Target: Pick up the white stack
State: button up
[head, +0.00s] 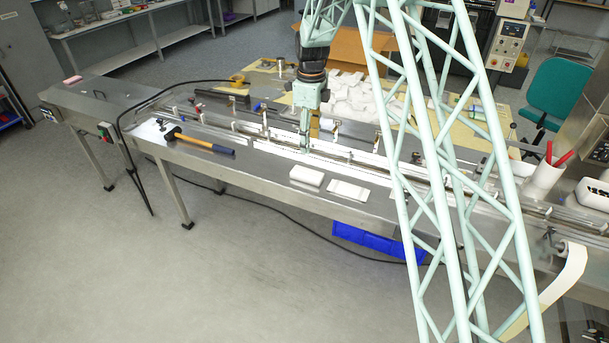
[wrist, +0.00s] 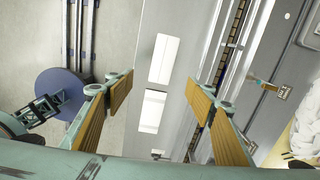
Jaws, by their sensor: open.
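Two white rectangular items lie side by side on the bare steel strip along the table's front edge. The left one, a thicker white stack (head: 306,176), has a visible side face; the right one is a flatter white piece (head: 348,190). In the wrist view two white rectangles show, an upper one (wrist: 164,58) and a lower one (wrist: 152,110), with a gap between them. My gripper (head: 306,148) is open and empty, pointing down behind the stack in the head view. In the wrist view its fingers (wrist: 161,92) stand wide apart, with the white items seen between them.
A guide rail and conveyor channel (wrist: 224,60) run beside the items. A hammer (head: 200,143) with a yellow and dark handle lies farther left. A white pile (head: 352,97) lies behind the conveyor. A blue crate (head: 375,240) is below the table.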

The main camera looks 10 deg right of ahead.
jog(key=f, duration=0.1)
jog(key=w+f, duration=0.1)
jog(key=f, duration=0.1)
jog(key=shift+w+a+m, duration=0.3)
jog(key=shift+w+m, duration=0.05)
jog(key=shift+m, duration=0.05)
send_over(307, 173)
jog(key=shift+w+d+f, duration=0.1)
jog(key=shift+w+f, duration=0.05)
jog(key=shift+f, duration=4.15)
jog(key=shift+f+p, duration=0.45)
jog(key=shift+f, duration=2.15)
jog(key=shift+c, duration=0.7)
jog(key=c, duration=0.7)
